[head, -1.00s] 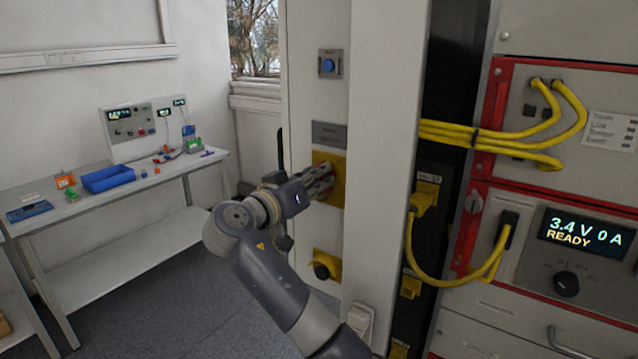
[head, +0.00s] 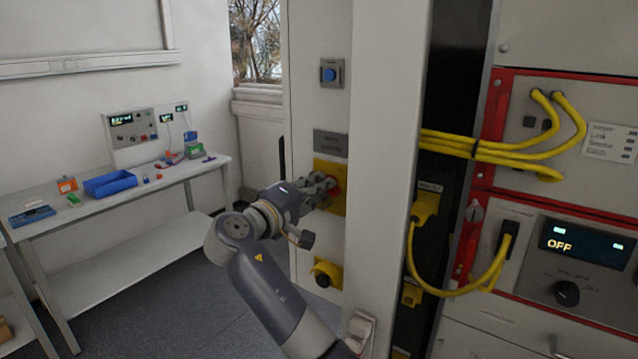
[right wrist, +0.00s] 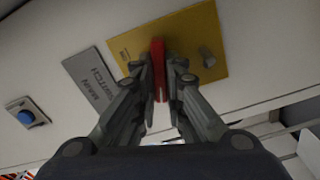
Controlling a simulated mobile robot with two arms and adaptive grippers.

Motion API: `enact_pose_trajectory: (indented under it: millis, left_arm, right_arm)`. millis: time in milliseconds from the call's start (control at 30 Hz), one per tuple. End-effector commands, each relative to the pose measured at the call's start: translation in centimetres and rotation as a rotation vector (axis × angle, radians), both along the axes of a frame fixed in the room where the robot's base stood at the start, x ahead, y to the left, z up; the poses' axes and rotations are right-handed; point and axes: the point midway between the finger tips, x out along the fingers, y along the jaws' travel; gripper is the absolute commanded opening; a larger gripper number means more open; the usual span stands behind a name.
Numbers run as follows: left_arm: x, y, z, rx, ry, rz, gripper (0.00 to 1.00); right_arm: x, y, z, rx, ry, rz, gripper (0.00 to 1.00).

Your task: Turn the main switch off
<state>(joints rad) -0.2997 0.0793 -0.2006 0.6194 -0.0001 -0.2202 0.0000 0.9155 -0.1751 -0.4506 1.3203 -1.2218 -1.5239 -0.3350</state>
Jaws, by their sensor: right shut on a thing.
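The main switch is a red handle (right wrist: 158,68) on a yellow plate (right wrist: 198,36), below a grey label (right wrist: 92,82) reading MAIN SWITCH in the right wrist view. In the head view the yellow plate (head: 322,166) is on the white cabinet panel, with a bit of the red handle (head: 335,188) showing past my fingers. My right gripper (head: 326,190) reaches it from the left. In the right wrist view its fingers (right wrist: 160,88) are shut on the red handle, one on each side. The display (head: 584,244) at right reads OFF. My left gripper is not in view.
A blue button (head: 329,74) is above the switch and a yellow-backed black knob (head: 324,278) is below it. Yellow cables (head: 480,148) run from a dark gap into the red-framed rack. A bench (head: 150,182) with a blue tray (head: 110,184) stands at the left wall.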

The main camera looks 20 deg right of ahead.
Motion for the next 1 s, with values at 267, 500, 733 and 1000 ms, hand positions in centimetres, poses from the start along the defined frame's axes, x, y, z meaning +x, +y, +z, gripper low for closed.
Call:
enact_pose_trajectory:
  millis: [267, 500, 733, 1000]
  left_arm:
    - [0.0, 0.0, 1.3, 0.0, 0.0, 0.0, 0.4]
    - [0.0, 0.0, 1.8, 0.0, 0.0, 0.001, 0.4]
    - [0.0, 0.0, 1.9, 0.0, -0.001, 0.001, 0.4]
    - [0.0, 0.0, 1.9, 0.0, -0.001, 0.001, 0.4]
  right_arm:
    - [0.1, 0.1, 0.2, -0.119, 0.146, 0.005, 0.0]
    - [0.1, 0.2, 0.1, -0.175, 0.216, 0.005, 0.0]
    - [0.1, 0.2, 0.0, -0.194, 0.239, 0.006, 0.0]
    - [0.1, 0.2, 0.0, -0.196, 0.242, 0.006, 0.0]
